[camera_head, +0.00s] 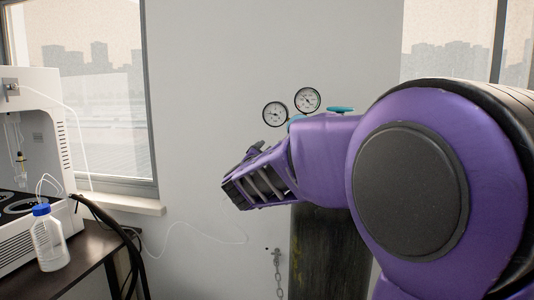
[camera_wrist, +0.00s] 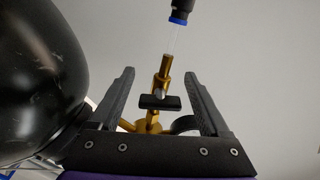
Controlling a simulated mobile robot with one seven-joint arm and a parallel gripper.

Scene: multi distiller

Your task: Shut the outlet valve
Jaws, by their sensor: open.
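In the wrist view, a brass outlet fitting (camera_wrist: 165,70) carries a short black bar handle (camera_wrist: 160,102), which looks like the outlet valve. The handle lies crosswise in the picture, between the two fingers. My gripper (camera_wrist: 159,76) is open, with one finger to each side of the handle and a visible gap on both sides. In the head view, my gripper (camera_head: 250,177) is left of the purple arm, below the gauges. The valve handle cannot be made out clearly there.
Two round gauges (camera_head: 275,114) (camera_head: 307,99) and a teal knob (camera_head: 340,109) show above my arm. A dark gas cylinder (camera_head: 325,255) stands below it, with a chain (camera_head: 278,270) alongside. A blue-collared tube end (camera_wrist: 179,18) is above the fitting. A bottle (camera_head: 48,240) stands left.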

